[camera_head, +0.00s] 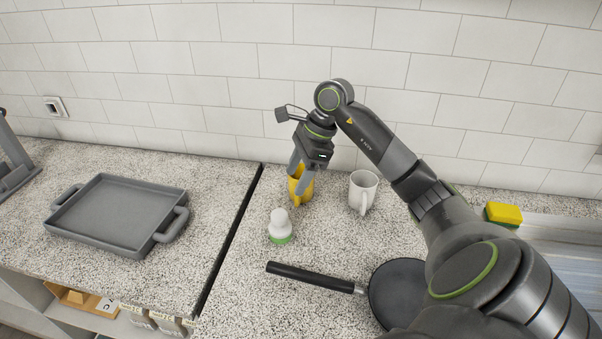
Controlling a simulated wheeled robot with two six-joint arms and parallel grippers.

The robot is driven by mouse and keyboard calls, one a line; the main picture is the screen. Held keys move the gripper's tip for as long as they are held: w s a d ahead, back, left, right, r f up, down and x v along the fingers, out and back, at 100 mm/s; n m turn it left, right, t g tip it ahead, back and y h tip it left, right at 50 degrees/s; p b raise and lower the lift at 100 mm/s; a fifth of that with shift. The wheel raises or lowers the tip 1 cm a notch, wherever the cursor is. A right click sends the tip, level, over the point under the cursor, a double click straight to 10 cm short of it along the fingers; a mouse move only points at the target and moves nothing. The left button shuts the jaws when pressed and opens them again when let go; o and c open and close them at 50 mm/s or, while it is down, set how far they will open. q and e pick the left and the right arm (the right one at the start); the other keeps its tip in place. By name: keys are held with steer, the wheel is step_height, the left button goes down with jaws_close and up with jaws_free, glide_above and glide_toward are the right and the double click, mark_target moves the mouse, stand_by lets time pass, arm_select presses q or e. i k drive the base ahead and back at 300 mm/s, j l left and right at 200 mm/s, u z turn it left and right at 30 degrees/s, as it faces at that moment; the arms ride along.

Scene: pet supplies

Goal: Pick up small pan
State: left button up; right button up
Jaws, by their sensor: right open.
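The small pan (391,291) is dark and lies on the speckled counter at the lower right, its black handle (309,277) pointing left. My right arm covers part of the pan's right side. My left gripper is not in view.
A white and green bottle-like item (280,228) stands between the yellow mug and the pan handle. A grey tray (118,243) lies left of the dark counter gap. A yellow sponge (503,213) is at right.

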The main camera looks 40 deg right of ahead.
mark_target(396, 291)
steer(key=k+j, duration=1.2)
steer(key=j, duration=0.15)
